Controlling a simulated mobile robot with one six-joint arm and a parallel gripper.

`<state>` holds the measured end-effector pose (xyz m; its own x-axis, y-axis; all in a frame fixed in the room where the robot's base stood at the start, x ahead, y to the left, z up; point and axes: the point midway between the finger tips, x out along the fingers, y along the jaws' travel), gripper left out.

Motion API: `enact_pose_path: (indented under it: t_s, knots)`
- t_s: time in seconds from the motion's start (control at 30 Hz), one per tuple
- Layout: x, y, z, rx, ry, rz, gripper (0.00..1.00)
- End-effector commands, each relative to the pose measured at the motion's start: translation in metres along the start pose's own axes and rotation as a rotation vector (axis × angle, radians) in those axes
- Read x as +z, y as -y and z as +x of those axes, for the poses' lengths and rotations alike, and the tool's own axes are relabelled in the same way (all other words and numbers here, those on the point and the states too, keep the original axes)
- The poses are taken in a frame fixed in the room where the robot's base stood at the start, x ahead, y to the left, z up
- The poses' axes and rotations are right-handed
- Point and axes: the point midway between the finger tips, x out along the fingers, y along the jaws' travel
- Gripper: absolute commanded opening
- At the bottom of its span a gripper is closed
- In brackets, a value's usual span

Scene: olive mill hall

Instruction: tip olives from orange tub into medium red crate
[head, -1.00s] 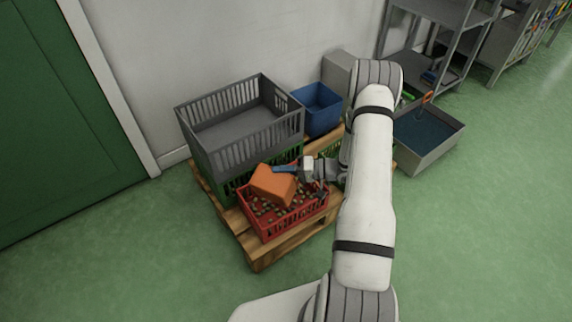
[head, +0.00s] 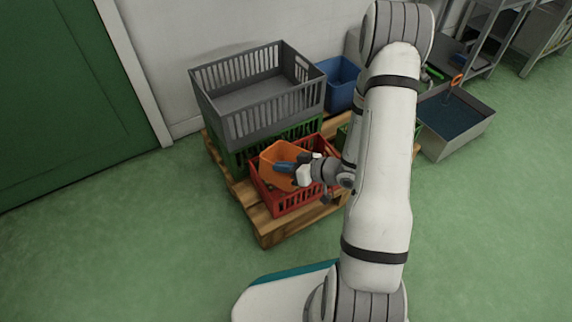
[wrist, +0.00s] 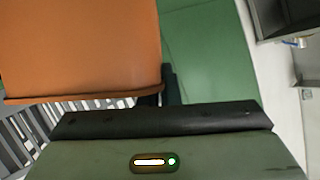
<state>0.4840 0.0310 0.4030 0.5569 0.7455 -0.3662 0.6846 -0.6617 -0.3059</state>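The orange tub (head: 270,157) is above the medium red crate (head: 296,202), tilted, with part of its inside showing in the head view. My gripper (head: 288,169) is shut on the tub's near side. In the wrist view the tub (wrist: 80,45) fills the upper left, close to the gripper's dark edge. The red crate stands on a pallet; the tub and my gripper cover most of its inside. I cannot tell clearly how many olives lie in it or whether any are left in the tub.
A grey crate (head: 262,128) on a green crate (head: 236,160) stands behind left on the wooden pallet (head: 268,233). A blue bin (head: 340,84) is behind. A grey basin (head: 479,127) is at right. The green floor in front is clear.

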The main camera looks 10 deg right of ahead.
Motion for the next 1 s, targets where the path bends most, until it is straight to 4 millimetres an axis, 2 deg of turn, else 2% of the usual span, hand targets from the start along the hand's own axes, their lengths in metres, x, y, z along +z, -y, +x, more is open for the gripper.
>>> enact_pose_path:
  t_s: [0.03,0.37,0.5,0.7,1.0]
  knots:
    - [0.009,-0.002,0.004,0.011,0.0,-0.027,0.0]
    - [0.035,-0.004,0.014,0.112,0.001,-0.267,0.0]
    - [0.016,0.002,0.006,0.12,-0.001,-0.288,0.0]
    - [-0.001,0.008,-0.001,0.119,-0.001,-0.285,0.0]
    - [-0.01,0.011,-0.005,0.119,-0.001,-0.284,0.0]
